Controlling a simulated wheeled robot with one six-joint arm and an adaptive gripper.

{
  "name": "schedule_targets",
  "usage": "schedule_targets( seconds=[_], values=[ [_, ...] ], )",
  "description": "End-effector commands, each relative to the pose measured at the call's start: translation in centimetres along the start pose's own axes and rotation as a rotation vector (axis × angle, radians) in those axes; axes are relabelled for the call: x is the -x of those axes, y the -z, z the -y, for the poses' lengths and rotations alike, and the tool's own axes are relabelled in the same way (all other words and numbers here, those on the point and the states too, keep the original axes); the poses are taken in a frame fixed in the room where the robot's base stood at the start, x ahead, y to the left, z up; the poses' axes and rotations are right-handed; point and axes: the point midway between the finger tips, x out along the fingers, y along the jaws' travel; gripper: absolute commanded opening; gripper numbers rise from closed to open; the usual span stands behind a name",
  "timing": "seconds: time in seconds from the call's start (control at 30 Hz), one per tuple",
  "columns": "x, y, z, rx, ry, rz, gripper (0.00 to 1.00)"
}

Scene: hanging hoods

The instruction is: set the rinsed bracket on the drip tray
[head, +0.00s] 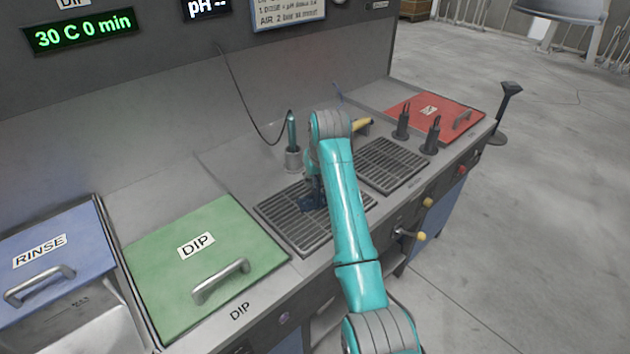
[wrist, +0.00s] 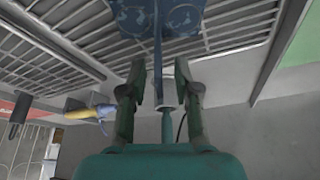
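The blue bracket (wrist: 185,18) lies at the top of the wrist view against a slatted grate, with its narrow upright strip (wrist: 158,50) pointing towards me. In the head view the bracket (head: 311,202) is a dark blue patch on the left grate tray (head: 283,222), partly hidden by my arm. My gripper (wrist: 161,82) has its fingers on either side of the strip, with gaps visible on both sides. It looks open and around the strip, not clamped. Whether the bracket rests fully on the slats is hard to tell.
A second grate (head: 392,166) lies to the right and looks empty. Lidded tanks are the blue RINSE (head: 75,262), green DIP (head: 170,225) and red (head: 415,118). A teal probe (head: 292,130) stands in a cup behind. Black posts (head: 432,137) stand at right.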

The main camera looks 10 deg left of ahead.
Motion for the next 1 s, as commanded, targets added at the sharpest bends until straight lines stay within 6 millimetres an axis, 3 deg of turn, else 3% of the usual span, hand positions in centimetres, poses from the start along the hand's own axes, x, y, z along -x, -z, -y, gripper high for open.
schedule_targets(
  seconds=[0.3,0.5,0.7,1.0],
  values=[
    [6.3,0.1,0.0,0.000,-0.001,-0.006,0.31],
    [9.4,0.0,0.0,0.000,-0.001,-0.003,0.31],
    [10.9,0.0,0.0,0.000,0.000,-0.002,0.31],
    [11.1,0.0,0.0,0.000,0.000,-0.001,0.31]
  ],
)
